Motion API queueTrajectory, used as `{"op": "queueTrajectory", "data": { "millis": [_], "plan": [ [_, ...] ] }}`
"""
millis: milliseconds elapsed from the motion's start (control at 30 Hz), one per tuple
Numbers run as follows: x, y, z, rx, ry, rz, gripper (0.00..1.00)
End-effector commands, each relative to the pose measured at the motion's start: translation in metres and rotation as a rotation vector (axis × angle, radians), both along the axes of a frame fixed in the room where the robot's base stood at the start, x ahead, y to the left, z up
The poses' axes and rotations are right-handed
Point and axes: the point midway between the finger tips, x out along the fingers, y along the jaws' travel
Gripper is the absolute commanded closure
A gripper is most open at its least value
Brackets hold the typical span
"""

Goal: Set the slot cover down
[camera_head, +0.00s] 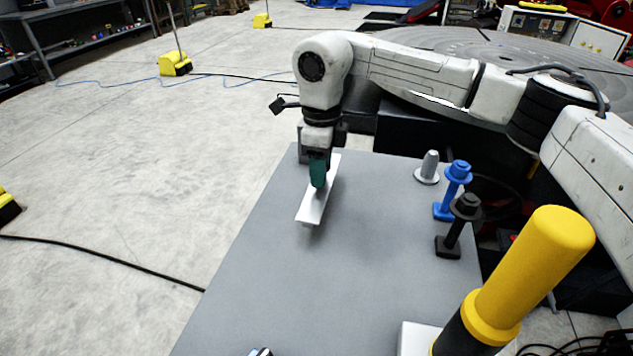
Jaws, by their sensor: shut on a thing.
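The slot cover (313,207) looks like a light, flat, narrow strip, and it lies lengthwise from near to far under my gripper (318,182). My gripper points down, with green fingers, and is shut on the middle of the strip. The strip is over the far left part of the grey table (270,270). A small part shows below its near end. I cannot tell if the strip touches the table or is held just above it. My gripper hides part of the strip's middle.
At the table's right stand a grey peg (428,168), a blue bolt-like piece (451,190) and a black one (458,226). A large yellow-topped post (525,270) stands at the front right. The table's middle and front left are mostly clear. A round slotted plate (480,50) is behind.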

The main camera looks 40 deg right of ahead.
Motion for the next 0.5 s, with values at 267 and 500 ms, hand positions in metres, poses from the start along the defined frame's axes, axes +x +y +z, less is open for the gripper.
{"op": "queueTrajectory", "data": {
  "millis": [267, 500],
  "plan": [
    [0.008, 0.005, -0.022, 0.003, 0.002, 0.001, 0.98],
    [0.008, 0.005, -0.042, 0.001, -0.001, 0.001, 0.98]
  ]
}}
